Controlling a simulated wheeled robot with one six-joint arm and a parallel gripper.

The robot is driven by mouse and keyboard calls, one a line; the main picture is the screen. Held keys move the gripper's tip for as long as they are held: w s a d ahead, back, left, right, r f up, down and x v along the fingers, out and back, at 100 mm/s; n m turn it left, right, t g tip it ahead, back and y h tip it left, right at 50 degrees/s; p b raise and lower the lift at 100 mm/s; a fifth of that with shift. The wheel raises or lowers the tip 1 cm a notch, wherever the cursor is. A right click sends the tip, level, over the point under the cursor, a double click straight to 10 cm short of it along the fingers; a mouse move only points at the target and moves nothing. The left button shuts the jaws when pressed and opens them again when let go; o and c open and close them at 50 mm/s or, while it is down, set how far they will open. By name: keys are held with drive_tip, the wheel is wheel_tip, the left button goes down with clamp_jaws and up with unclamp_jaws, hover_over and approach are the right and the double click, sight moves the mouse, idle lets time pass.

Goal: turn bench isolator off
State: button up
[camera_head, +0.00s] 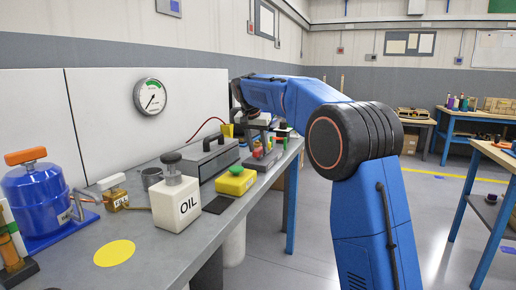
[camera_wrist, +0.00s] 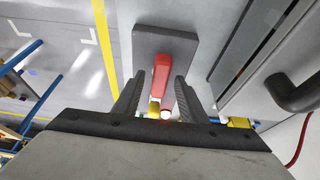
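The bench isolator shows in the wrist view as a dark grey plate (camera_wrist: 180,46) with a red lever (camera_wrist: 161,72) on it. My gripper (camera_wrist: 160,80) is open, with one dark finger on each side of the lever. A narrow gap shows beside the lever, so the fingers look apart from it. A yellow part (camera_wrist: 154,108) and a bright spot lie lower between the fingers. In the head view my gripper is at the bench's far end, above a grey base (camera_head: 267,160) with red and yellow parts. My arm partly hides that spot, and the lever's setting is unclear there.
A grey case with a dark handle (camera_wrist: 296,92) stands close on the right in the wrist view. Open floor lies right of the bench.

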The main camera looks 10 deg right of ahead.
drive_tip(key=shift+f, duration=0.2)
clamp_jaws()
